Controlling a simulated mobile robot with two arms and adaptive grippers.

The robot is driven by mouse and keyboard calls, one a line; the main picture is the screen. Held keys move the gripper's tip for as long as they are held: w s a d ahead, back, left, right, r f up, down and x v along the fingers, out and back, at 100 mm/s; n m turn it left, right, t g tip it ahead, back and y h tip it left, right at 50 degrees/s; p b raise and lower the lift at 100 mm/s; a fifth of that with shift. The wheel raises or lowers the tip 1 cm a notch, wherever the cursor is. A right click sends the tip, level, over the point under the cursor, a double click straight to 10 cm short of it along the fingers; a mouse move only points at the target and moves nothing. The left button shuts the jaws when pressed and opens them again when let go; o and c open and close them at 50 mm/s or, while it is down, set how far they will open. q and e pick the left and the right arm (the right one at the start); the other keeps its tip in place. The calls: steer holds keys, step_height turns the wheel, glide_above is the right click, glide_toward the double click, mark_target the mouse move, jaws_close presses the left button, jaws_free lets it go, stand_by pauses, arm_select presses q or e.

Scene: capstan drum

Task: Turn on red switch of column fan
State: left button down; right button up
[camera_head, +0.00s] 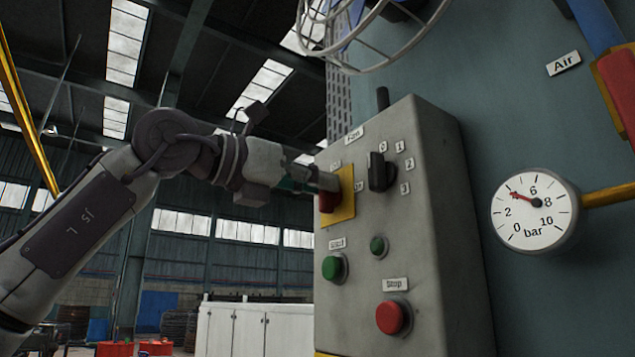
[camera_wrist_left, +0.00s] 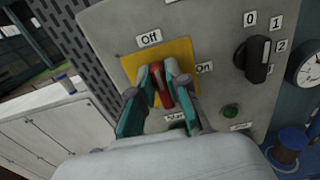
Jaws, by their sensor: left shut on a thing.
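The red switch (camera_wrist_left: 158,84) sits on a yellow plate (camera_wrist_left: 186,54) on the grey control box (camera_head: 425,250), labelled "Fan". "Off" is above the plate and "On" to its right. In the wrist view the red handle stands roughly upright, its top towards "Off". My left gripper (camera_wrist_left: 163,76) is shut on it, with one teal-and-grey finger on each side. In the head view the left gripper (camera_head: 322,184) reaches the plate from the left and hides much of the switch (camera_head: 327,203). My right gripper is not in view.
A black rotary knob (camera_head: 380,172) is right of the plate. Green start button (camera_head: 333,267), small green button (camera_head: 378,246) and red stop button (camera_head: 392,317) are below. A pressure gauge (camera_head: 534,209) is to the right. A wire fan cage (camera_head: 385,58) is above. White cabinets (camera_head: 255,330) stand behind.

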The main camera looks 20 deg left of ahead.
arm_select(q)
steer(key=m+p, duration=0.1)
steer(key=m, duration=0.4)
steer(key=m+p, duration=0.1)
steer(key=m, duration=0.2)
steer(key=shift+s+d+f+p, duration=0.15)
steer(key=shift+s+d+p, duration=0.1)
steer(key=shift+d+p, duration=0.15)
steer(key=m, duration=0.2)
steer(key=m+p, duration=0.1)
steer(key=m, duration=0.1)
steer(key=m+p, duration=0.1)
steer(key=shift+s+d+f+m, duration=0.1)
steer(key=shift+f+m, duration=0.15)
steer(key=shift+m, duration=0.15)
steer(key=shift+f+m+p, duration=0.15)
steer(key=shift+m+p, duration=0.2)
steer(key=shift+m, duration=0.6)
steer(key=shift+f+m+p, duration=0.15)
steer(key=shift+m+p, duration=0.15)
steer(key=shift+m, duration=0.65)
